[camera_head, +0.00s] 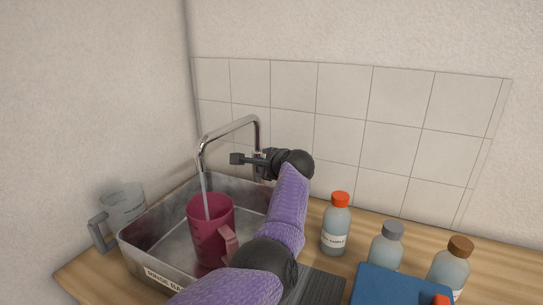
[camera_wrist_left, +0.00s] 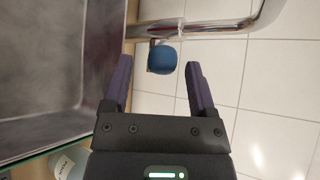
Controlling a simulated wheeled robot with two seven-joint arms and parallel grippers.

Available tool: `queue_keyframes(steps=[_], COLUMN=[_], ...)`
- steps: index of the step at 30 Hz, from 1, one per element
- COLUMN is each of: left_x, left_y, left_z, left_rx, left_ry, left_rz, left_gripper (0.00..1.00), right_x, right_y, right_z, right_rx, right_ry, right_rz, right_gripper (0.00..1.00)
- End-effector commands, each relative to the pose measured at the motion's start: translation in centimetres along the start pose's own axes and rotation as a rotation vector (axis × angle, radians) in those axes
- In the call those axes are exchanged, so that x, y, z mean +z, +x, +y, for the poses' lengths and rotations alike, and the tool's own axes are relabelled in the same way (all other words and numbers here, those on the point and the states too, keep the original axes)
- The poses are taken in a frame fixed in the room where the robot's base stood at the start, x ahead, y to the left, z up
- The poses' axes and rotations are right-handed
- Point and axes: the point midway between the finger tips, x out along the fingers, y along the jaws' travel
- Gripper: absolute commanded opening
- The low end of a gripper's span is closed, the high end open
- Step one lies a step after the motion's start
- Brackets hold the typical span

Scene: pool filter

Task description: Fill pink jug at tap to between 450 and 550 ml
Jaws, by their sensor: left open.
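The pink jug (camera_head: 208,235) stands upright in the metal sink (camera_head: 160,235), its handle toward the lower right. A thin stream of water runs from the chrome tap (camera_head: 232,125) into it. I cannot read the water level. My left gripper (camera_head: 238,159) is at the tap, right of the spout. In the left wrist view my gripper (camera_wrist_left: 157,80) is open, its fingers apart on either side of a blue knob (camera_wrist_left: 162,60) below the chrome pipe (camera_wrist_left: 200,28). I cannot tell whether they touch it. My right gripper is not in view.
A clear jug with a grey handle (camera_head: 124,203) stands left of the sink. On the wooden counter at right are an orange-capped bottle (camera_head: 336,228), a grey-capped bottle (camera_head: 386,246), a brown-capped bottle (camera_head: 450,268) and a blue object (camera_head: 385,287). A tiled wall (camera_head: 345,110) stands behind.

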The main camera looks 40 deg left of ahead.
Motion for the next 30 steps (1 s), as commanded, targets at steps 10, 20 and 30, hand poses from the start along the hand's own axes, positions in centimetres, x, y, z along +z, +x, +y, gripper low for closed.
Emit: queue_keyframes(steps=[10, 20, 30], left_x=[0.0, -0.1, 2.3], left_y=[-6.7, -7.5, -9.7], left_z=[-0.3, 0.0, -4.5], left_rx=[-0.001, 0.0, -0.008], left_ry=[0.0, 0.002, -0.011], left_rz=[0.002, 0.002, 0.004], left_gripper=[0.74, 0.74, 0.74], right_x=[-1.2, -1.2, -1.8], right_y=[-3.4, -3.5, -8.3], right_z=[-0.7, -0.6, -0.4], right_rx=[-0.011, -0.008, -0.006], right_ry=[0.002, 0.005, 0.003], right_rz=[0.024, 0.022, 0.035], right_gripper=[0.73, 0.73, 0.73])
